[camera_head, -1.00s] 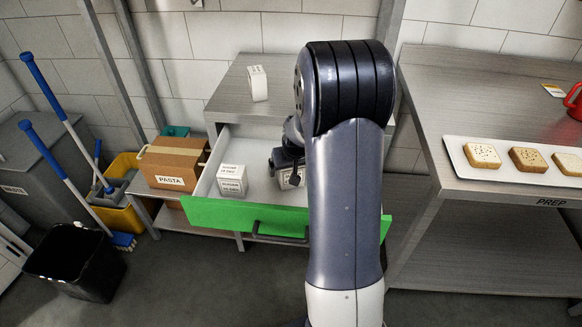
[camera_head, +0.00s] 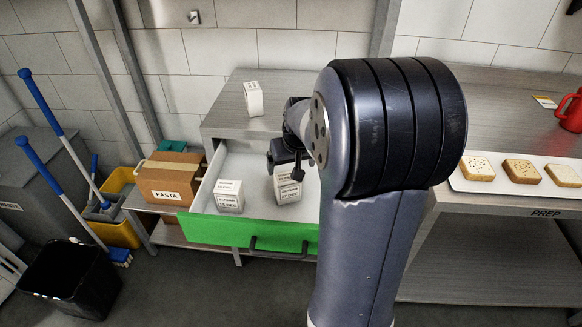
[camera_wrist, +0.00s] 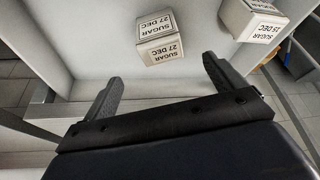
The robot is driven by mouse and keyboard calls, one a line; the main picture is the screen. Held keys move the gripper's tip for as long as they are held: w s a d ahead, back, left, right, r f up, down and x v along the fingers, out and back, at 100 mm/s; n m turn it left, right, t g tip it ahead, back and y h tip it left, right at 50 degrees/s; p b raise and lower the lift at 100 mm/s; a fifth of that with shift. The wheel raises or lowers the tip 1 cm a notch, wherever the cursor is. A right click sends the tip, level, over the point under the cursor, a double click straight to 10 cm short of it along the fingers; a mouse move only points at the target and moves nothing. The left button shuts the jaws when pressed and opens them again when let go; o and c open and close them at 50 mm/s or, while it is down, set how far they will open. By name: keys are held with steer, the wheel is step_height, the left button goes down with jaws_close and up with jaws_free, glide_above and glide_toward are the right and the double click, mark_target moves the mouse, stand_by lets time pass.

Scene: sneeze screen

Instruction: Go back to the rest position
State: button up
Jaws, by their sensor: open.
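My arm hides the drawer's right part.
The green-fronted drawer (camera_head: 225,229) is pulled out below a steel counter (camera_head: 225,122) bearing a small white box (camera_head: 253,98). A cardboard PASTA box (camera_head: 168,178) sits left. A tray of bread (camera_head: 462,186) lies on the right table, near a red jug (camera_head: 572,112).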

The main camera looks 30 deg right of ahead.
mark_target(287, 176)
stand_by(0.3)
steer(key=x, duration=1.2)
steer(key=shift+b, duration=0.3)
steer(key=shift+r, duration=1.25)
steer(key=shift+f, duration=0.1)
